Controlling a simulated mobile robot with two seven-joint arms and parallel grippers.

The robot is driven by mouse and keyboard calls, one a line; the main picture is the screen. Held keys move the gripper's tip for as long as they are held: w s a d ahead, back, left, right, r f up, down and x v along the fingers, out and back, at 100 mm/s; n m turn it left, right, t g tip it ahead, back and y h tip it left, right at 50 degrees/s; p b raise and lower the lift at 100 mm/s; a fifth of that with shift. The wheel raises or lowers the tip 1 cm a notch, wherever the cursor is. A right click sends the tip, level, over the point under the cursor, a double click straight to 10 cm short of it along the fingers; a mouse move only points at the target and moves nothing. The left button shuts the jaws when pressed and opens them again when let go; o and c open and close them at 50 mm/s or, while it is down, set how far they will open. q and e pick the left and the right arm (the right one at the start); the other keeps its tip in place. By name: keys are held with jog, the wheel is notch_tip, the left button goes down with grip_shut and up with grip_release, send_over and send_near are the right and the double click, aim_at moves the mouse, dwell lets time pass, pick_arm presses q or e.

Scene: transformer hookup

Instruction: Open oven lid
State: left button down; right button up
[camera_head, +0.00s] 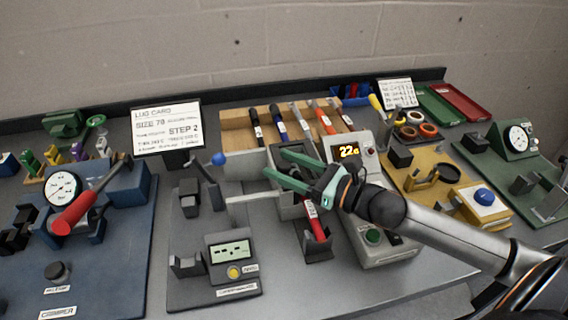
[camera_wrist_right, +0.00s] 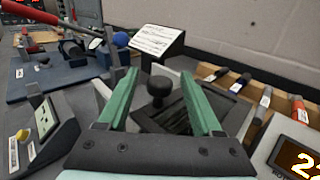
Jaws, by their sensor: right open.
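The oven (camera_head: 381,237) is a grey unit with a lit display reading about 22. Beside its display is a grey box-like part, largely covered by my right gripper (camera_head: 275,162). In the right wrist view a black round knob (camera_wrist_right: 159,88) stands between the open green fingers of this gripper (camera_wrist_right: 160,75). Dark slotted surfaces lie below and behind the knob, and light grey walls flank them. The fingers appear apart from the knob, with nothing held. Whether the lid is raised or closed is not clear. My left gripper is not in view.
A blue-tipped lever (camera_head: 218,159) stands left of the oven. A red-handled tool (camera_head: 315,222) sits in a holder in front. A wooden rack (camera_head: 238,130) with several tools is behind. The lug card (camera_head: 167,127) stands at the back left.

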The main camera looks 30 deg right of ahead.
jog(key=shift+w+a, duration=0.1)
jog(key=shift+w, duration=0.05)
jog(key=shift+c, duration=0.4)
grip_shut()
dwell(1.0)
